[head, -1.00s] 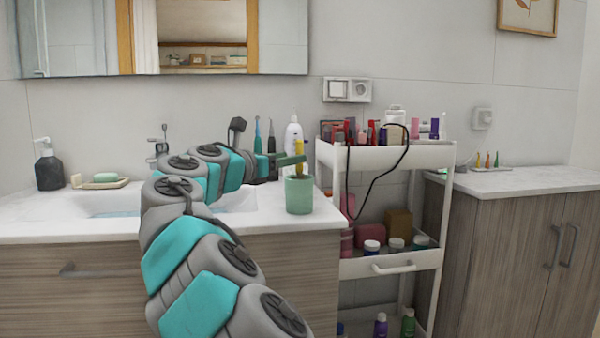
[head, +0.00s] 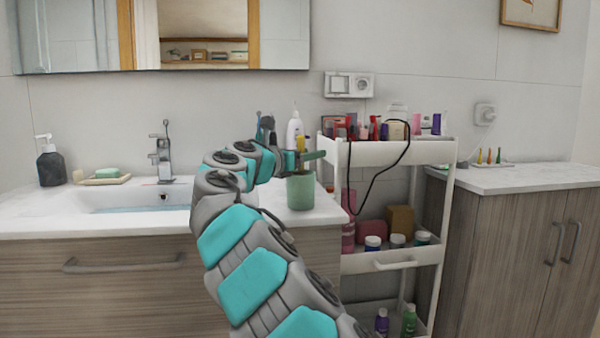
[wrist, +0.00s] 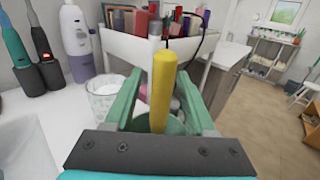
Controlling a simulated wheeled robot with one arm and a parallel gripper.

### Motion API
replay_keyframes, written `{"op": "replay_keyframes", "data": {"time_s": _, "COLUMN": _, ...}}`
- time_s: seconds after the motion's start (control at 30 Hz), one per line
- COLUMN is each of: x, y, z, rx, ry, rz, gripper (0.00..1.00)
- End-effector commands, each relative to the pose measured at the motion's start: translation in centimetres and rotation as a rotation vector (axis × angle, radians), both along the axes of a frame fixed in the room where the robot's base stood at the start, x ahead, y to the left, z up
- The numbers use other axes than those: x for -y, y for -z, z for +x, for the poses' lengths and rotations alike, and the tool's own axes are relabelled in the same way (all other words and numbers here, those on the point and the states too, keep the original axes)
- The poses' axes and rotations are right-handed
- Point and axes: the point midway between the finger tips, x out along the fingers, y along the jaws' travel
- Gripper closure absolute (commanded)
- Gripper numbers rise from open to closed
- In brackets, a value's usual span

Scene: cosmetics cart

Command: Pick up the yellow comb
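The yellow comb (head: 301,143) stands upright in a green cup (head: 300,193) at the right end of the sink counter. In the wrist view the comb (wrist: 162,88) rises between my two green fingers, with a gap on each side. My gripper (head: 311,157) is open around the comb, just above the cup's rim. The cup (wrist: 175,127) shows only partly in the wrist view, behind the comb and fingers. The comb's lower end is hidden.
A white cart (head: 385,156) loaded with cosmetics stands right of the counter. In the wrist view a pale speckled cup (wrist: 104,98) stands close left of my fingers, with a white-and-purple bottle (wrist: 76,45) and dark-based toothbrushes (wrist: 50,72) beyond. A black cable hangs over the cart.

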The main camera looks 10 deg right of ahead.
Motion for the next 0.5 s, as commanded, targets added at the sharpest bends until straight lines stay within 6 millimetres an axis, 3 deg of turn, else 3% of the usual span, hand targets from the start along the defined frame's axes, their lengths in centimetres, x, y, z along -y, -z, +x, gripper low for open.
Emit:
{"op": "replay_keyframes", "data": {"time_s": 0.03, "x": -0.01, "y": 0.00, "z": -0.01, "rx": 0.000, "ry": 0.000, "rz": 0.000, "gripper": 0.52}}
{"op": "replay_keyframes", "data": {"time_s": 0.4, "x": -0.01, "y": 0.00, "z": -0.01, "rx": 0.000, "ry": 0.000, "rz": 0.000, "gripper": 0.93}}
{"op": "replay_keyframes", "data": {"time_s": 0.5, "x": -0.01, "y": 0.00, "z": -0.01, "rx": 0.000, "ry": 0.000, "rz": 0.000, "gripper": 1.00}}
